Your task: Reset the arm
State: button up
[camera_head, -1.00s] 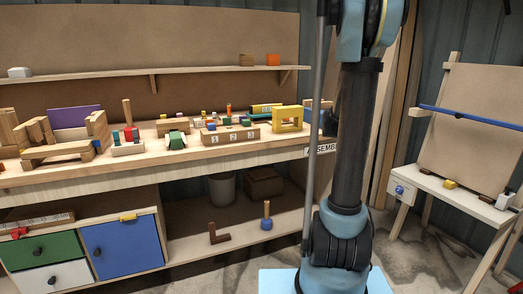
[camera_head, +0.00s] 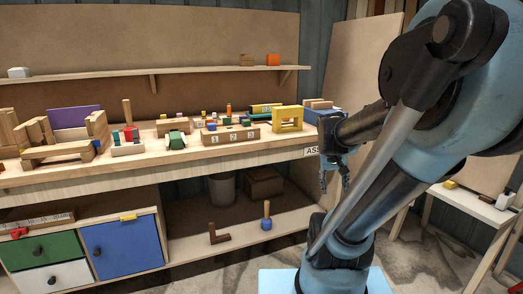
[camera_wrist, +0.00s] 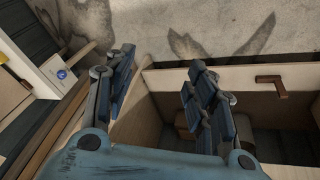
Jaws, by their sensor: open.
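My gripper (camera_head: 335,182) hangs in front of the right end of the workbench (camera_head: 240,158) in the head view, its fingers pointing down. It is open and empty. In the wrist view its two fingers (camera_wrist: 165,95) are spread apart, with the floor and the lower shelf beyond them. My arm is bent and fills the right side of the head view, hiding most of the easel behind it.
The bench holds a yellow block frame (camera_head: 287,119), a numbered wooden block (camera_head: 230,135) and several toys. A brown L-shaped piece (camera_head: 218,236) and a peg on a blue base (camera_head: 266,222) stand on the lower shelf. A side table (camera_head: 470,205) is at right.

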jog(key=s+a+f+y, duration=0.1)
jog(key=s+a+f, duration=0.1)
jog(key=s, duration=0.3)
jog(key=s+a+f+n+g+y, duration=0.1)
jog(key=s+a+f, duration=0.2)
jog(key=s+a, duration=0.1)
jog(key=shift+s+a+f, duration=0.15)
jog(key=shift+s+a, duration=0.2)
jog(key=shift+s, duration=0.55)
